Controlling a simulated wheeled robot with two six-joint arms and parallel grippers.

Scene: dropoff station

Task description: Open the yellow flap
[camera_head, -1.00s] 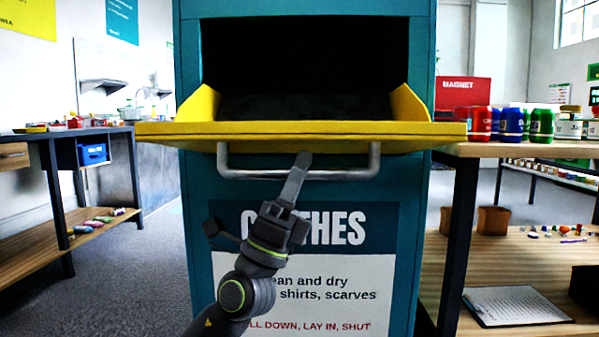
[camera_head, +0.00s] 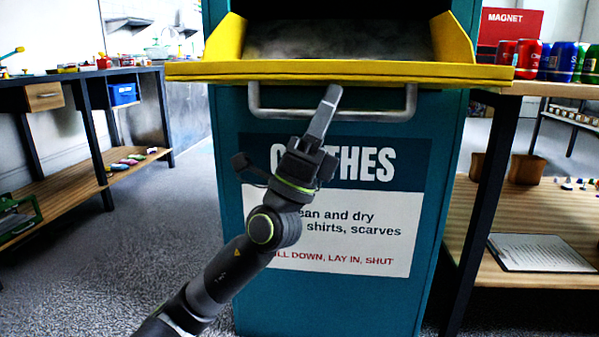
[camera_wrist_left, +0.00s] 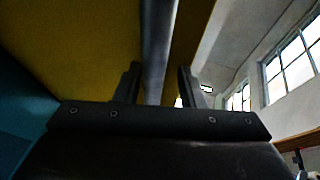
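The yellow flap (camera_head: 340,73) stands out from the teal clothes bin, tilted outward, with its side cheeks and grey inner face showing below the dark opening. A silver bar handle (camera_head: 383,116) hangs under its front edge. My left gripper (camera_head: 331,96) is at the middle of this handle, just under the flap's edge. In the left wrist view, the handle (camera_wrist_left: 158,45) runs between the two fingers (camera_wrist_left: 158,85), close to both, with the flap's yellow underside (camera_wrist_left: 75,45) around it. The gripper looks shut on the bar. My right gripper is not in view.
The teal bin (camera_head: 330,300) carries a clothes sign (camera_head: 350,235). A dark-legged bench with a blue box (camera_head: 123,93) stands left. A wooden table (camera_head: 555,89) with several cans stands right, close to the flap's end; a clipboard (camera_head: 540,253) lies on its lower shelf.

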